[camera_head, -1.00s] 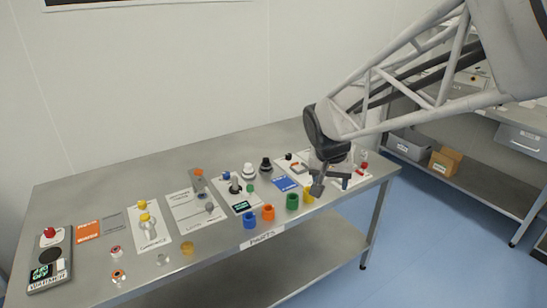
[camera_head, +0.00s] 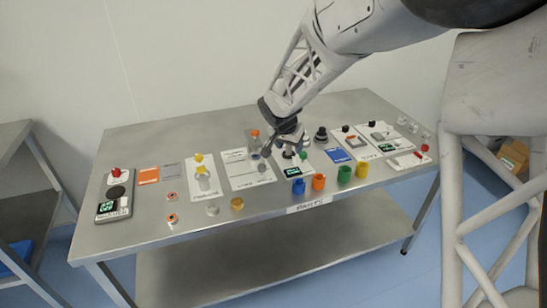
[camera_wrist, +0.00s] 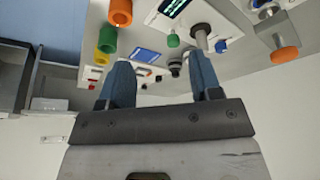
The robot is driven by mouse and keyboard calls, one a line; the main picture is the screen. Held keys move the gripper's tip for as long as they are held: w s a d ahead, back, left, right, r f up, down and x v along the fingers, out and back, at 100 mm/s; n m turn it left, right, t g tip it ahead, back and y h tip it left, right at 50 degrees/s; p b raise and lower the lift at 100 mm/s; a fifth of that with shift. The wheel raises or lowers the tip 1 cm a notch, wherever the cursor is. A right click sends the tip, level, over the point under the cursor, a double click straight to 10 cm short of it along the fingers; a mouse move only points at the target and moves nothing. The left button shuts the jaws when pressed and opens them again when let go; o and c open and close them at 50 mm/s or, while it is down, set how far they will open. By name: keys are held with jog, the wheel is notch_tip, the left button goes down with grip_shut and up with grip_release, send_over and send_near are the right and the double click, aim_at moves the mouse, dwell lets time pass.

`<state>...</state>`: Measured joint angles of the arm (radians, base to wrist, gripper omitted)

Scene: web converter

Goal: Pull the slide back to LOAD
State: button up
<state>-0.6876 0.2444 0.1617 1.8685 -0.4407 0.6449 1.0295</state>
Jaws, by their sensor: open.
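No LOAD marking is legible, so I cannot tell for sure which part is the slide. A grey upright piece with an orange knob (camera_head: 255,134) stands at the back of a white labelled panel (camera_head: 240,172), mid-table. The orange knob also shows at the upper right of the wrist view (camera_wrist: 285,54), outside the fingers. My gripper (camera_head: 284,152) is open and empty, above the table just right of that piece. In the wrist view its two blue fingers (camera_wrist: 158,60) are apart with nothing between them. My gripper partly hides the panel with the green display (camera_head: 292,171).
Blue (camera_head: 298,187), orange (camera_head: 318,181) and green (camera_head: 344,174) cups stand along the front edge. Black knobbed posts (camera_head: 321,135) stand right of my gripper. A yellow-knobbed panel (camera_head: 203,180) and a red button box (camera_head: 115,200) are at left. Bare table lies behind the panels.

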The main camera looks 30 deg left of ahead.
send_near(261, 166)
jog(key=f, duration=0.1)
jog(key=shift+w+d+f, duration=0.15)
jog(key=shift+w, duration=0.25)
jog(key=shift+f, duration=0.1)
jog(key=shift+x, duration=3.85)
jog(key=shift+w, duration=0.1)
grip_shut()
